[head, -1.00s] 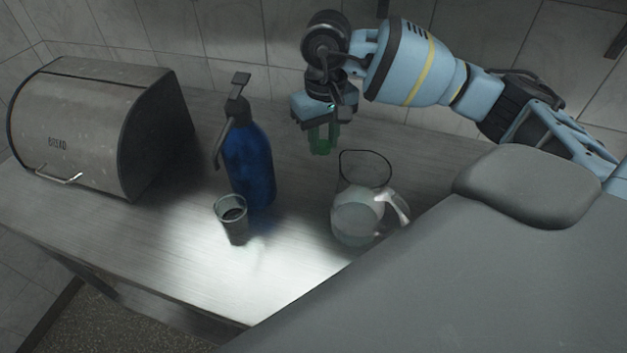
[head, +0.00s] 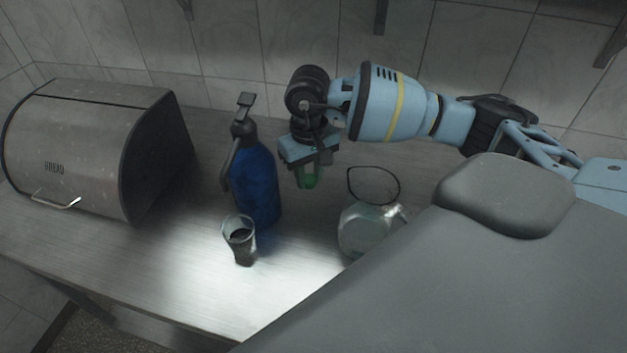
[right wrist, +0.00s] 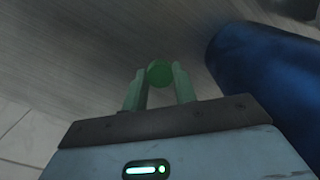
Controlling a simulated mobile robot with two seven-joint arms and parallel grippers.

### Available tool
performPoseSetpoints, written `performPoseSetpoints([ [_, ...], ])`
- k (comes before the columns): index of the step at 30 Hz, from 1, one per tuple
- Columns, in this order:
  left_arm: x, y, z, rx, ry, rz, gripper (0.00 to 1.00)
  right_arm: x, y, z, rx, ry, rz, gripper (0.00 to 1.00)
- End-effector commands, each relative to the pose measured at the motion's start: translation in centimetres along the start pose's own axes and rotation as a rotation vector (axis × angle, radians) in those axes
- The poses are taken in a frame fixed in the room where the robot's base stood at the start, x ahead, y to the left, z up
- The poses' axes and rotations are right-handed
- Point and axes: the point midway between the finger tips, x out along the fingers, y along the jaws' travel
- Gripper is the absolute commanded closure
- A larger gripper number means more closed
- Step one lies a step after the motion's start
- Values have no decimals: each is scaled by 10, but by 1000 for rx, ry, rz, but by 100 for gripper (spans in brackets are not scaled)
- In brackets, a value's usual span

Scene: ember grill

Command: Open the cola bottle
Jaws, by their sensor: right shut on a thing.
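My right gripper (head: 308,178) hangs above the table, just right of the blue siphon bottle. It is shut on a small green round thing (right wrist: 160,73), which shows between the fingertips in the right wrist view. It looks like a cap, but I cannot tell for sure. In the head view the green at the fingertips is small and dim. I cannot make out a cola bottle as such in either view. My left gripper is not in view.
A blue siphon bottle (head: 256,185) stands close to my right gripper and also shows in the right wrist view (right wrist: 265,75). A glass with dark contents (head: 240,240) stands in front of it. A glass pitcher (head: 365,230) stands right, a bread box (head: 75,150) left.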

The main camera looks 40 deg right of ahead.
Motion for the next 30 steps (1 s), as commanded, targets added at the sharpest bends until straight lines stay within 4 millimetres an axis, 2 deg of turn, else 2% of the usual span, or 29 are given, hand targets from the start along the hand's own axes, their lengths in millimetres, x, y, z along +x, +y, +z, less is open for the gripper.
performPoseSetpoints([
  [8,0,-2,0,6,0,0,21,9,0,0,-1,-2,1,100],
  [16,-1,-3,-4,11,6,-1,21,39,0,0,0,-1,0,100],
  [28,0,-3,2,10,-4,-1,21,46,0,0,0,-2,0,100],
  [29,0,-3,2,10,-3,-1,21,44,0,0,0,-1,0,68],
  [30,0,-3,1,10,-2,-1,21,44,0,0,0,0,0,63],
])
